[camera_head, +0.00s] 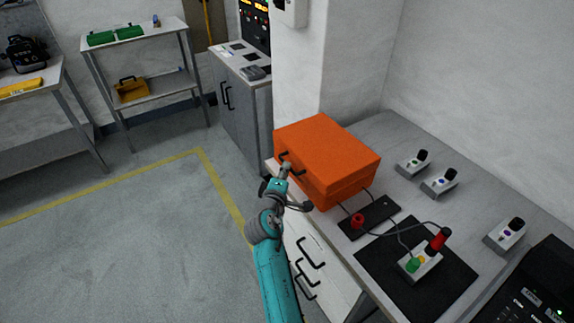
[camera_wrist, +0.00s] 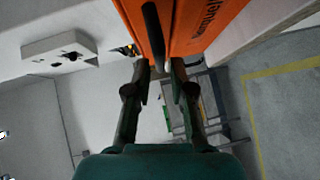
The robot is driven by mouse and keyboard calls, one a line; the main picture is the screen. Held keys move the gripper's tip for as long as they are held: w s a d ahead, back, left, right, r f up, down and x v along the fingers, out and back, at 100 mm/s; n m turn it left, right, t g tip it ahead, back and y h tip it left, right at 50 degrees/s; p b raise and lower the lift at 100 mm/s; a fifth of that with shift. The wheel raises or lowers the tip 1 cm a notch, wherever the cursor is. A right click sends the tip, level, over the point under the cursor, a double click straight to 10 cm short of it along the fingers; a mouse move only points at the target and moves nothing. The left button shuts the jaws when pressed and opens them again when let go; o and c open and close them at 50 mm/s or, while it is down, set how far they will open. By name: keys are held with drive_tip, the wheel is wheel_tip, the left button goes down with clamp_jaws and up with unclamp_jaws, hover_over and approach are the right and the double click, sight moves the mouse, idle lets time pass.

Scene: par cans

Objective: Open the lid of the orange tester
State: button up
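The orange tester (camera_head: 330,155) is a box on the grey workbench, its lid (camera_head: 325,142) shut. Dark handles or latches (camera_head: 297,170) show on its front side. A cable runs from the tester to the device in front. In the wrist view the orange face (camera_wrist: 197,25) fills the top, with a black handle (camera_wrist: 153,35) on it. My gripper (camera_head: 284,172) is close to the tester's front face. In the wrist view my gripper (camera_wrist: 160,68) has its two fingers apart, with the handle just beyond the tips. Whether a finger touches the handle I cannot tell.
Small grey switch boxes (camera_head: 440,182) stand on the workbench right of the tester. A white wall pillar (camera_head: 298,90) stands behind the tester. The floor at left is clear.

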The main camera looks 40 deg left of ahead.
drive_tip(key=shift+x, duration=1.9)
clamp_jaws()
